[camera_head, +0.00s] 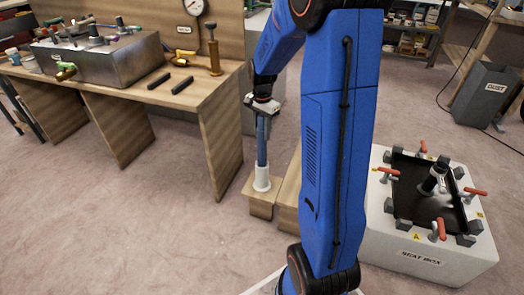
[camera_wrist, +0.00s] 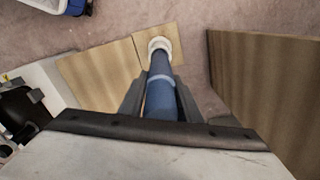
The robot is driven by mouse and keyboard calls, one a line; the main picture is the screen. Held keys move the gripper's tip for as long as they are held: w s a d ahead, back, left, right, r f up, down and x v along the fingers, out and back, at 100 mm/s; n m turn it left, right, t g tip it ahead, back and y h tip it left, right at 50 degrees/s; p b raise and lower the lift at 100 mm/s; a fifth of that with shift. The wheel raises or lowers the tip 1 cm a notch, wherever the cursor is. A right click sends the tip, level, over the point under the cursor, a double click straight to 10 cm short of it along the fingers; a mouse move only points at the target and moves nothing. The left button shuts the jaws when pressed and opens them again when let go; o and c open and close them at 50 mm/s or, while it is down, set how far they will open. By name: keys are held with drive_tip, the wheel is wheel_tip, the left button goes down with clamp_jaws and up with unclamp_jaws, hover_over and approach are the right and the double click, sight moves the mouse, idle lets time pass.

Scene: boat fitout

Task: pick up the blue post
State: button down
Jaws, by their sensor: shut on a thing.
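The blue post (camera_head: 262,144) stands upright in the head view, its lower end at a white socket (camera_head: 261,178) on a low wooden block (camera_head: 263,203). I cannot tell whether the post is still seated in the socket. My gripper (camera_head: 262,103) is at the upper part of the post, shut on it. In the wrist view the blue post (camera_wrist: 160,92) runs between the two fingers of my gripper (camera_wrist: 161,100) down towards the white socket (camera_wrist: 160,45). A pale band crosses the post. Its top end is hidden by my gripper.
A wooden workbench (camera_head: 215,92) with a metal box (camera_head: 95,58) and a brass pump-like tool (camera_head: 214,55) stands close to the left. A white seat box (camera_head: 420,262) with red-handled clamps is at right. A dust bin (camera_head: 484,92) stands farther back. The floor at front left is clear.

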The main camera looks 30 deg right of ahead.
wheel_tip(320, 180, up, 18)
idle(0.6)
drive_tip(key=shift+r, duration=0.1)
